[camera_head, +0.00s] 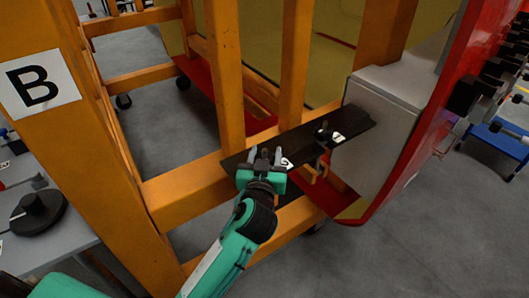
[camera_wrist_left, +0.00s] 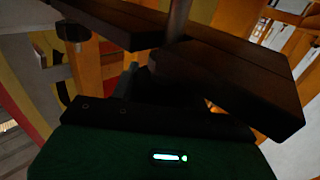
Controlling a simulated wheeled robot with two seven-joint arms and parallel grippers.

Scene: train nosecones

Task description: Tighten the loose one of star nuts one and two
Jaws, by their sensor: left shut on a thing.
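A dark plank (camera_head: 303,141) runs from the orange frame to the grey and red nosecone (camera_head: 385,140). A black star nut (camera_head: 324,132) sits on the plank beside a white label and stands apart from my gripper. My left gripper (camera_head: 265,157) is at the plank's near left end, beside another white label (camera_head: 287,164); its fingers are shut on a star nut that they mostly hide. In the left wrist view, a dark shape between the fingers (camera_wrist_left: 165,85) is under the plank (camera_wrist_left: 240,75), too dark to make out. My right gripper is not in view.
Orange frame posts (camera_head: 226,75) rise close behind my left gripper. A post with a B sign (camera_head: 40,84) stands at the left, next to a grey table (camera_head: 45,225) holding a black round object. Grey floor (camera_head: 430,240) is open at the lower right.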

